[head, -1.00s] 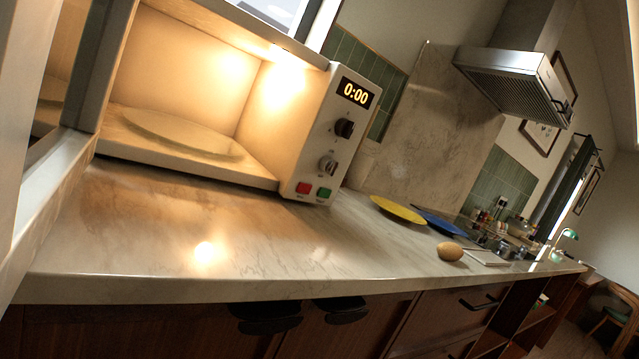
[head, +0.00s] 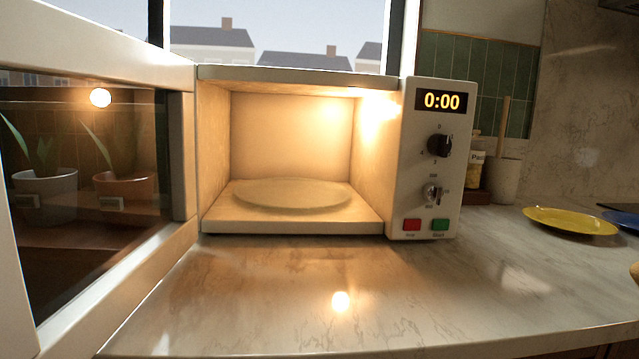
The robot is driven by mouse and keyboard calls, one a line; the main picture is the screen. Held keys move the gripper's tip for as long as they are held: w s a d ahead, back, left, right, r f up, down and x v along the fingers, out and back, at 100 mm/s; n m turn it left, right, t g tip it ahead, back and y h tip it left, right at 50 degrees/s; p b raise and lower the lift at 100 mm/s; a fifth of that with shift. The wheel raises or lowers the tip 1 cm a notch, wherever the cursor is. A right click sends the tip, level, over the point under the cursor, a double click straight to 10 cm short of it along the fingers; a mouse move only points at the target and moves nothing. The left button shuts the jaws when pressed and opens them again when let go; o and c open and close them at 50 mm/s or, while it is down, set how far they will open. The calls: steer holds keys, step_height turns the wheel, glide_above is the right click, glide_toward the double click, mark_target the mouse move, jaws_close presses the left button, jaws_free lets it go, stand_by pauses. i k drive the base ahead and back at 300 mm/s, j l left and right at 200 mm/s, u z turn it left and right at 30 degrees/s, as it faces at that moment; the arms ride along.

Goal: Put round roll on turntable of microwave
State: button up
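The microwave (head: 432,205) stands on the counter with its front open towards me and its inside lit. Its round glass turntable (head: 292,195) lies flat on the cavity floor and is bare. The microwave door (head: 185,215) is swung wide open on the left. A small tan sliver of what looks like the round roll (head: 635,271) shows at the right edge; most of it is cut off. My gripper is not in view.
A yellow plate (head: 570,221) lies on the counter at the right, with part of a blue plate (head: 625,218) beyond it. A utensil crock (head: 505,180) and a jar (head: 475,170) stand behind the microwave's right side. The counter (head: 330,290) in front is clear.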

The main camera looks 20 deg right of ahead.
mark_target(278, 198)
steer(key=i+l, duration=0.15)
steer(key=i, duration=0.3)
steer(key=i+l, duration=0.1)
steer(key=i, duration=0.35)
steer(key=i+l, duration=0.15)
steer(key=i, duration=0.3)
